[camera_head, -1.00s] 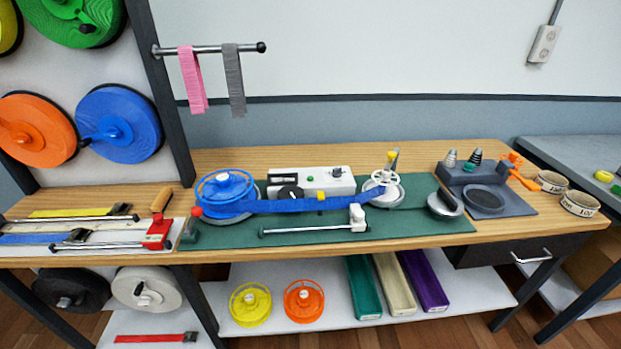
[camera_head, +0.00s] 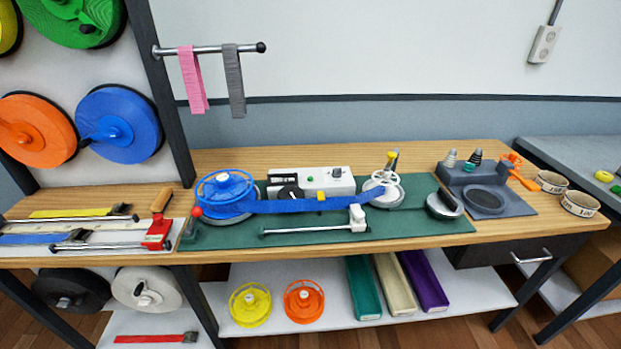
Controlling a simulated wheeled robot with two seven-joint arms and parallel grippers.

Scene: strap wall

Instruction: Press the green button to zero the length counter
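The length counter (camera_head: 330,181) is a white box at the back of the green mat (camera_head: 318,243). A small green button (camera_head: 310,179) shows on its top face, between a black dial at the front left and a dark piece at the right. A blue strap (camera_head: 300,206) runs in front of the counter from the blue spool (camera_head: 225,191) on the left to the white reel (camera_head: 382,188) on the right. A small yellow block (camera_head: 321,196) sits by the strap at the counter's front. Neither of my grippers is in view.
A metal rod (camera_head: 310,230) with a white slider lies in front of the strap. A red-knobbed post (camera_head: 197,212) stands at the mat's left. A dark grey fixture (camera_head: 485,195) is at the right. Bare wood lies behind the counter.

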